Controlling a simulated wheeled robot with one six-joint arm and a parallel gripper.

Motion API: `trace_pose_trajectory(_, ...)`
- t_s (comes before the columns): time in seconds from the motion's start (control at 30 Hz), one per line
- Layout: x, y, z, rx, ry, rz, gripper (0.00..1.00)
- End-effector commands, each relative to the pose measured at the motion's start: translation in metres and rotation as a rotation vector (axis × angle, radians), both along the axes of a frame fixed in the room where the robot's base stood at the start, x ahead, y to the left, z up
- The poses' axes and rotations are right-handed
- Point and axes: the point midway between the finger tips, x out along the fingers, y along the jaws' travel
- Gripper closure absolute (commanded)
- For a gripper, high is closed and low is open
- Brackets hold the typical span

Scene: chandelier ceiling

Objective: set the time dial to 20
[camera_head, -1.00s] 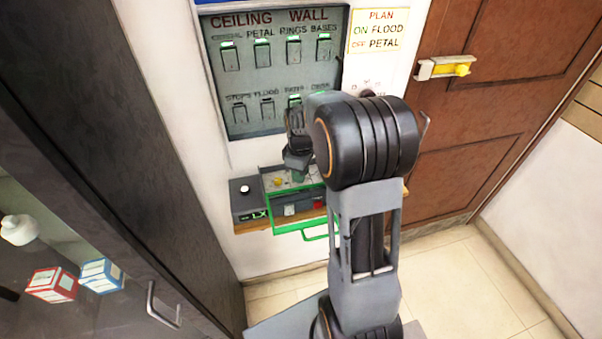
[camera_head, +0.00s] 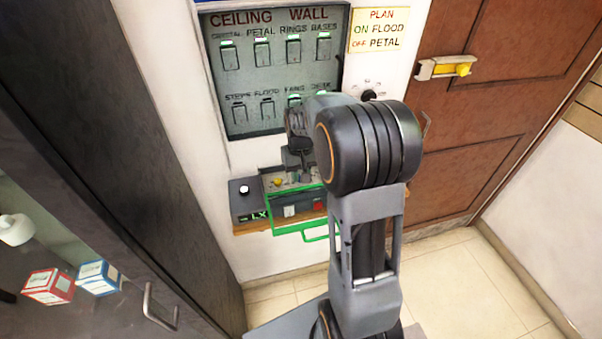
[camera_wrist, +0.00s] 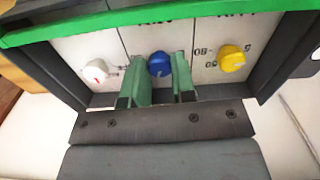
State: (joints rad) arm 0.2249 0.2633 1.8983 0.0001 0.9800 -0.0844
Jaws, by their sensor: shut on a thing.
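A green-framed box (camera_head: 273,211) sits on a wooden shelf below the switch panel. In the wrist view, its face carries a white knob (camera_wrist: 97,71) with a red mark on the left, a blue knob (camera_wrist: 159,65) in the middle and a yellow knob (camera_wrist: 231,58) on the right. My gripper (camera_wrist: 162,78) has its green fingers on both sides of the blue knob, shut on it. The lettering by the knobs is cut off and partly hidden, so I cannot read which is the time dial. In the head view my arm hides part of the box.
A grey unit with a white button (camera_head: 244,189) stands left of the box. The switch panel (camera_head: 290,80) hangs above. A small black dial (camera_head: 369,95) is on the wall behind my arm. A dark cupboard (camera_head: 120,120) is at left, a brown door (camera_head: 490,120) at right.

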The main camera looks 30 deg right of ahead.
Motion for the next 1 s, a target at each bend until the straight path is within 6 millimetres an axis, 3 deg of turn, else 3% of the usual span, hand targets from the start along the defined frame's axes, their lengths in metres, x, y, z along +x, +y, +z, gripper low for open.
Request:
trace_pose_trajectory(0.4, -0.0001, -0.0001, 0.0002, 0.0, 0.001, -0.167, 0.99)
trace_pose_trajectory(0.97, -0.0002, -0.0001, 0.0003, 0.0, 0.001, -0.191, 0.99)
trace_pose_trajectory(1.0, -0.0002, -0.0001, 0.0003, 0.0, 0.001, -0.191, 0.73)
